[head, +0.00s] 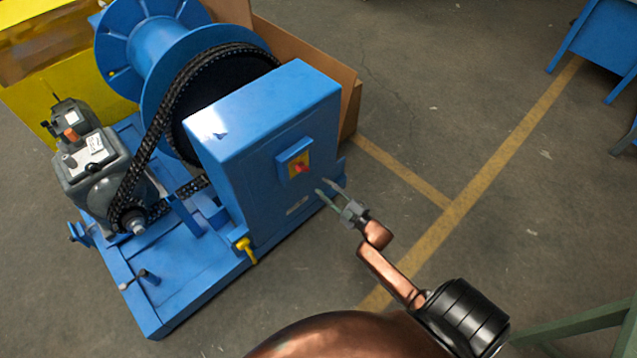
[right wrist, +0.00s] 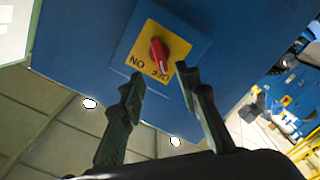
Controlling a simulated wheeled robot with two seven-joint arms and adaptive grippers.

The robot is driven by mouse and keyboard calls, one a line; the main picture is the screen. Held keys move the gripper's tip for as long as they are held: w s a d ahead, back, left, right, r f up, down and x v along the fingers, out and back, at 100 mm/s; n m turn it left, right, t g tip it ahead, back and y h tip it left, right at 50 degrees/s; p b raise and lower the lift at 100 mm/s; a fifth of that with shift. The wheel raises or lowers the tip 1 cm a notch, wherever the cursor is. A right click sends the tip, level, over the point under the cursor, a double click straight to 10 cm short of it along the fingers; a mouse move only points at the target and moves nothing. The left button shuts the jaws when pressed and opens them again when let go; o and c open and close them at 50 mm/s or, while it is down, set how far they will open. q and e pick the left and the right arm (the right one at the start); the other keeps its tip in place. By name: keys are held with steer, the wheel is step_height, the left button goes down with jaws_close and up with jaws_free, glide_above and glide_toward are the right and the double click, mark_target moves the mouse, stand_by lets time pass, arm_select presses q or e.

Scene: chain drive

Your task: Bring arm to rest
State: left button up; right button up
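My right arm reaches in from the bottom right of the head view. Its gripper (head: 327,190) is beside the front of the blue cabinet, just below and right of the switch box. The two fingers are apart with nothing between them, and they also show in the right wrist view (right wrist: 158,82). A red rotary switch (right wrist: 158,55) on a yellow ON/OFF plate sits just beyond the fingertips there; I see a gap between fingers and knob. The same red knob (head: 301,168) shows in the head view. My left gripper is not in view.
The blue chain-drive machine (head: 262,115) has a drum (head: 150,45), a black chain (head: 160,125) and a grey motor (head: 92,165). A yellow lever (head: 245,248) sticks out low on it. Blue furniture (head: 598,40) stands far right. The floor between is free.

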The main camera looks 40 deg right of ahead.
steer(key=shift+s, duration=0.2)
steer(key=shift+f, duration=0.1)
stand_by(0.4)
steer(key=s+a+f+m+g+h+p, duration=0.1)
steer(key=s+f+m+g+p, duration=0.25)
steer(key=s+f, duration=0.85)
steer(key=s+a+f+m+g+h+p, duration=0.15)
steer(key=s+f+g, duration=0.35)
steer(key=s+f, duration=0.7)
arm_select(q)
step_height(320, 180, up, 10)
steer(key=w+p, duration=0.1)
steer(key=p, duration=0.4)
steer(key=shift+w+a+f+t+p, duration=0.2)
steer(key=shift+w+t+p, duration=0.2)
arm_select(e)
steer(key=s+a+f+m+g, duration=0.1)
steer(key=s+a+f+g, duration=0.1)
steer(key=s, duration=0.9)
steer(key=s+a+f+m+g, duration=0.1)
steer(key=s+a+f+g, duration=0.2)
steer(key=s+f, duration=0.4)
steer(key=s+a+f+m+g+y, duration=0.1)
steer(key=s+a+f+g, duration=0.2)
steer(key=s, duration=1.4)
steer(key=shift+s+f+m+g, duration=0.15)
steer(key=shift+f+m+g, duration=0.15)
steer(key=shift+f+g, duration=0.45)
steer(key=shift+f, duration=0.15)
